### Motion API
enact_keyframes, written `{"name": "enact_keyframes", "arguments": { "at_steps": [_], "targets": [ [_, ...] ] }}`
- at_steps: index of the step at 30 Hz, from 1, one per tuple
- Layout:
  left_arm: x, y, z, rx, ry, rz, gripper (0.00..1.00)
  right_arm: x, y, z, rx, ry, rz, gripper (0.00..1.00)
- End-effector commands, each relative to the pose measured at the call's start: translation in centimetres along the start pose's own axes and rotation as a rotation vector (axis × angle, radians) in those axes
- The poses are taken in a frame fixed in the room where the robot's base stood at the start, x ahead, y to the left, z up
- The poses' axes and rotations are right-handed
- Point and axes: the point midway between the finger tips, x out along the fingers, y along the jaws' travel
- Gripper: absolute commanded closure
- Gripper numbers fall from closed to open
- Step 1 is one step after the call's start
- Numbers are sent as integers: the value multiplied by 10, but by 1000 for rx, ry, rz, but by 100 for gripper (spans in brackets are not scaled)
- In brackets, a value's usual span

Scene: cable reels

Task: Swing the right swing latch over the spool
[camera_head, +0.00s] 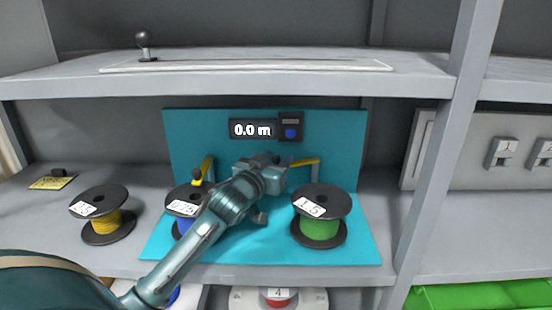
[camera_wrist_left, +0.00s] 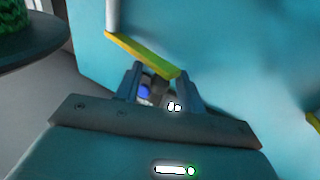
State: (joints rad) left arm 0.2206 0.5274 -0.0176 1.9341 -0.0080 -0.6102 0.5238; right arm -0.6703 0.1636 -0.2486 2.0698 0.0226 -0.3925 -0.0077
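The right swing latch (camera_head: 304,162) is a yellow bar on a grey post at the teal back panel. It points left, behind the green spool (camera_head: 320,228) labelled 1.5, not across it. My left gripper (camera_head: 273,165) is just left of the bar's free end. In the left wrist view, the yellow bar (camera_wrist_left: 140,53) reaches to the fingertips of my open left gripper (camera_wrist_left: 158,75); whether it touches them I cannot tell. The green spool (camera_wrist_left: 20,22) shows at the upper left there. My right gripper is not in view.
The left latch (camera_head: 208,168) stands behind a blue spool (camera_head: 180,222), partly hidden by my left arm. A yellow spool (camera_head: 106,222) stands at left. The meter (camera_head: 266,129) reads 0.0 m. An upper shelf (camera_head: 240,82) overhangs; a grey upright (camera_head: 440,150) stands at right.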

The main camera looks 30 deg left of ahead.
Motion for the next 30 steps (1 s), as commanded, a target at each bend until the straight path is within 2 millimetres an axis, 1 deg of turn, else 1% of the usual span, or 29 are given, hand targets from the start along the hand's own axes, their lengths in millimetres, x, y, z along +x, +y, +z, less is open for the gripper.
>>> {"name": "enact_keyframes", "arguments": {
  "at_steps": [3,9,11,24,30],
  "targets": [
    [3,0,0,0,0,0,61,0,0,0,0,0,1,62],
    [3,0,0,0,0,0,61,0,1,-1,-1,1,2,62],
    [3,0,0,0,0,0,65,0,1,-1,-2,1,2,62],
    [3,0,0,0,0,0,100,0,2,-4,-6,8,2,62],
    [2,0,0,0,0,0,100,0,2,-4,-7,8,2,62]
  ]
}}
